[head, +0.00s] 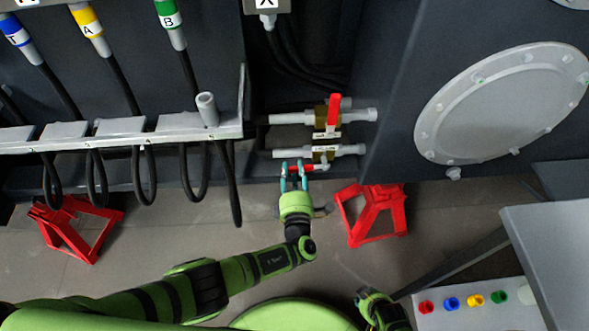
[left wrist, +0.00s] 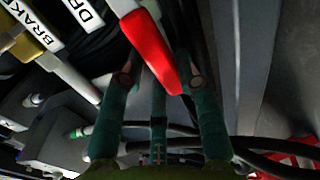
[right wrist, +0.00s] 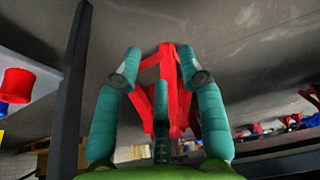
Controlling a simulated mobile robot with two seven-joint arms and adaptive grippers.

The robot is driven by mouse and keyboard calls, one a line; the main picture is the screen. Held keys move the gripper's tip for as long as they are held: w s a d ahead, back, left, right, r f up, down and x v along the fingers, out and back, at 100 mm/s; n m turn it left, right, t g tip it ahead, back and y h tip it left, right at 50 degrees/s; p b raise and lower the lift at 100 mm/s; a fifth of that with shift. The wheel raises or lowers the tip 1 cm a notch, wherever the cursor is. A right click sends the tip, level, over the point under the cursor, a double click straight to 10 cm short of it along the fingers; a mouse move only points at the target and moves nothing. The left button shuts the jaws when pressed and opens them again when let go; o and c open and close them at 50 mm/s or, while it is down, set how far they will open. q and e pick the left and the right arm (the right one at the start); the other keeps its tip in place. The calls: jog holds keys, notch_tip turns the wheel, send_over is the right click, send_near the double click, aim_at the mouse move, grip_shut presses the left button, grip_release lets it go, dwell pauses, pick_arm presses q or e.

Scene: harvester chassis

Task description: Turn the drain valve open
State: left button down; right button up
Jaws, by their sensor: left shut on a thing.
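The drain valve is the lower of two valves, with a brass-colored body on a short grey pipe (head: 347,150). Its red lever (head: 308,168) lies about along the pipe, its free end to the left. My left gripper (head: 292,165) is shut on this lever from the near side. In the left wrist view the red lever (left wrist: 150,48) runs between the two teal fingers, beside a label partly reading "DRA" (left wrist: 82,12). The fingertips' exact contact is partly hidden. My right gripper (right wrist: 162,70) is open and empty, low in the head view.
The upper valve has a red lever (head: 333,110) standing across its pipe. Hoses hang from a grey rail (head: 120,132) at left. A red stand (head: 372,214) is on the floor just right of my left gripper. A panel with colored buttons (head: 470,318) is at lower right.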

pick_arm(q)
jog(key=shift+a+r+m+p, duration=0.1)
jog(key=shift+r+m+p, duration=0.3)
jog(key=shift+r+m, duration=0.1)
jog(key=shift+w, duration=0.1)
jog(key=c, duration=0.9)
grip_release()
jog(key=shift+o, duration=0.2)
jog(key=s+d, duration=0.1)
jog(key=s, duration=1.1)
jog(key=shift+d, duration=0.2)
